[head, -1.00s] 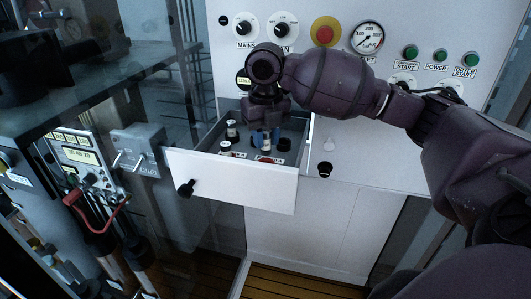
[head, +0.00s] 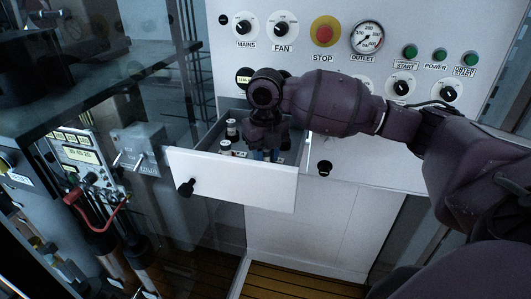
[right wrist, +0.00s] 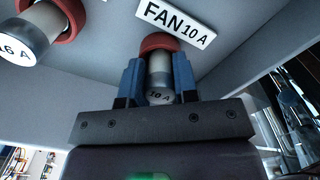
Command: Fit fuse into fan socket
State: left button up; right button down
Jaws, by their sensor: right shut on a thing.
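My right gripper (head: 264,154) reaches down into the open white drawer (head: 235,178). In the right wrist view its blue fingers (right wrist: 160,82) are shut on a grey-and-white fuse (right wrist: 160,65) marked 10 A. The fuse's far end meets a red ring socket (right wrist: 160,43) beside the "FAN 10 A" label (right wrist: 174,22). I cannot tell how deep the fuse sits in it. Another fuse, marked 16 A (right wrist: 22,42), stands in a red ring at the upper left of that view. My left gripper is not in view.
Two other fuses show in the drawer, one at the back (head: 231,129) and one nearer the front (head: 226,148). The drawer's walls stand close around my gripper. A control panel (head: 450,130) with knobs and a red STOP button (head: 325,31) rises behind.

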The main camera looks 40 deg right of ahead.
jog(key=shift+f, duration=0.25)
jog(key=shift+s+a+f, duration=0.1)
jog(key=shift+s+f, duration=0.15)
jog(key=shift+f, duration=0.1)
jog(key=c, duration=1)
grip_release()
jog(key=shift+o, duration=0.6)
jog(key=shift+w+a, duration=0.15)
jog(key=shift+a, duration=0.05)
jog(key=shift+d, duration=0.15)
jog(key=shift+r, duration=0.4)
notch_tip(320, 180, up, 13)
jog(key=b, duration=0.1)
jog(key=shift+d+f, duration=0.15)
